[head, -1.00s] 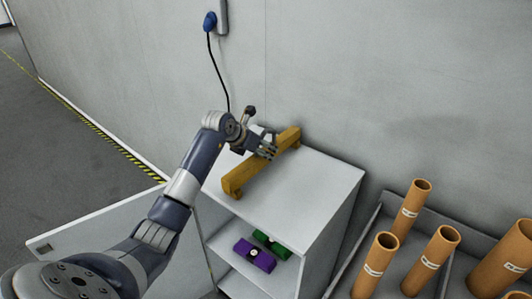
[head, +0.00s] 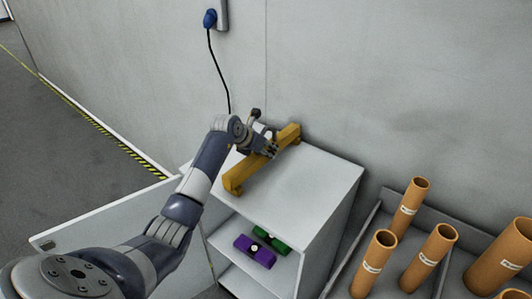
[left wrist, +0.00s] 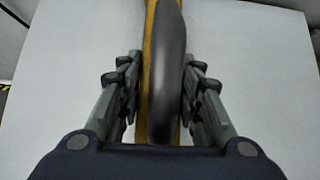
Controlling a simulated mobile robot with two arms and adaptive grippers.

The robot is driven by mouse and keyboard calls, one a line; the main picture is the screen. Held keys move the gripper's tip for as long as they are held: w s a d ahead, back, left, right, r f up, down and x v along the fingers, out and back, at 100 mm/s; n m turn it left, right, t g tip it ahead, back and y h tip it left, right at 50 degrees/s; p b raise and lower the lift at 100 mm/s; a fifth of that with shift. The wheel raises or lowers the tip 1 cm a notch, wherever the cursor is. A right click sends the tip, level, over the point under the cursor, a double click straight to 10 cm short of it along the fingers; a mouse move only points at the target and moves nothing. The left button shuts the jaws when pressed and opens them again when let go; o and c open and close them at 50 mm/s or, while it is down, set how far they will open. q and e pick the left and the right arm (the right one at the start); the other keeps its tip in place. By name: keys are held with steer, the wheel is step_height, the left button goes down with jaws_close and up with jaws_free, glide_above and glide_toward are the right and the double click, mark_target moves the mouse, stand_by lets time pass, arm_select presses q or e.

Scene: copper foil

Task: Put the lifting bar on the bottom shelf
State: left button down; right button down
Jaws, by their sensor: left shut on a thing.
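The lifting bar is the yellow-brown bar (head: 243,174) at the top of the white cabinet (head: 309,185). It runs from the front left to the back right of the top. My left gripper (head: 268,147) is around the middle of the bar and shut on it. In the left wrist view my fingers (left wrist: 160,95) stand on both sides of the bar (left wrist: 150,50), and a dark rounded part (left wrist: 170,75) lies along it. I cannot tell whether the bar touches the cabinet top. The shelf (head: 232,243) inside the open cabinet is partly visible; the lowest part is cut off. My right gripper is not in view.
The shelf holds a purple block (head: 254,251) and a green block (head: 271,239). The cabinet door (head: 110,235) stands open to the left. A grey tray (head: 384,208) with several brown tubes (head: 433,251) is at the right. A wall (head: 400,80) stands behind.

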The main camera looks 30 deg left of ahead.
arm_select(q)
steer(key=shift+w+r, duration=0.2)
steer(key=shift+r, duration=0.05)
steer(key=shift+a+r, duration=0.1)
